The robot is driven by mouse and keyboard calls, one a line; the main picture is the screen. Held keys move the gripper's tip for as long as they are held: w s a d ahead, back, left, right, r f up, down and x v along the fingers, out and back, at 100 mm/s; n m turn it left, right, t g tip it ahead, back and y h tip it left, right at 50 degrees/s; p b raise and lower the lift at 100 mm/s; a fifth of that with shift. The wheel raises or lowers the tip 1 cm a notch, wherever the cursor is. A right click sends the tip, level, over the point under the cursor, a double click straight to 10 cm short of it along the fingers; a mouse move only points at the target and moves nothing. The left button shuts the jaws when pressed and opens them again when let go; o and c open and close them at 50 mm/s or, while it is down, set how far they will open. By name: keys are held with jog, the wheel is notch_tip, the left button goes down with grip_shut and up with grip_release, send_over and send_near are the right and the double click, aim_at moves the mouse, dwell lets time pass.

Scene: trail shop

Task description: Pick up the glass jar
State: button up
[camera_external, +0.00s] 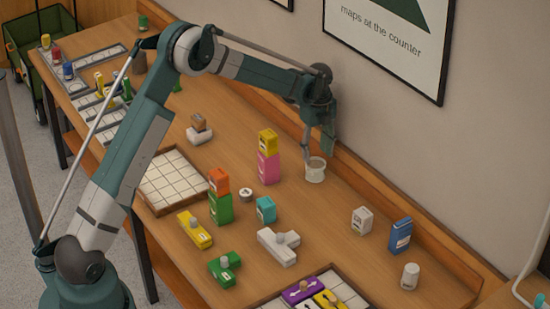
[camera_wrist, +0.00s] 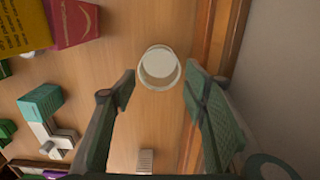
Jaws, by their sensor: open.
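A small whitish glass jar (camera_external: 315,169) stands upright on the wooden counter near the back wall ledge. In the wrist view the jar (camera_wrist: 159,68) shows from above, a little beyond the fingertips and roughly centred between them. My gripper (camera_external: 318,150) is above the jar in the external view, with its fingers pointing down. In the wrist view my gripper (camera_wrist: 157,87) has its two fingers wide apart with nothing between them. I cannot tell whether a finger touches the jar's rim.
Pink and yellow stacked boxes (camera_external: 268,157) stand just left of the jar. The back ledge (camera_external: 350,170) runs close behind it. A white tiled tray (camera_external: 172,181), an orange and green stack (camera_external: 220,196) and a teal box (camera_external: 266,209) stand nearer the front.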

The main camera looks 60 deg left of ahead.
aim_at(315, 170)
jog(key=shift+f, duration=1.25)
jog(key=shift+f+b, duration=0.35)
jog(key=shift+f, duration=2.25)
jog(key=c, duration=0.6)
